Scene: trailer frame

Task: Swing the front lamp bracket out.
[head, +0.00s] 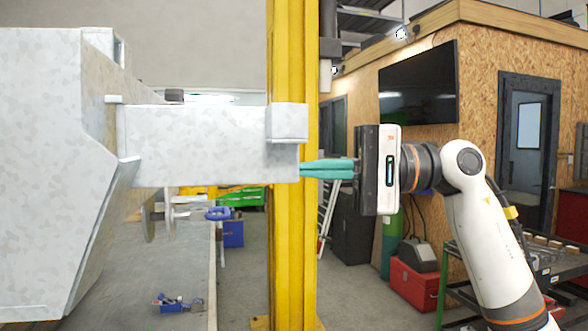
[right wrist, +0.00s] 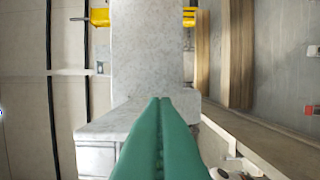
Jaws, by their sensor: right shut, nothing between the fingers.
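The front lamp bracket (head: 195,146) is a grey galvanized arm. It reaches out to the right from the trailer frame (head: 45,170) and has a thicker block at its right end. My right gripper (head: 303,169) comes in from the right with its teal fingers shut and empty. Its fingertips are at the lower part of the bracket's right end; I cannot tell whether they touch it. In the right wrist view the shut fingers (right wrist: 160,101) point along the grey bracket (right wrist: 150,50) and hide part of its near end. My left gripper is not in view.
A yellow post (head: 290,235) stands upright behind the bracket's end. A blue-handled clamp (head: 217,213) sits below the bracket. A red toolbox (head: 414,284) and a green-framed cart (head: 445,280) stand on the right. The floor between post and toolbox looks clear.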

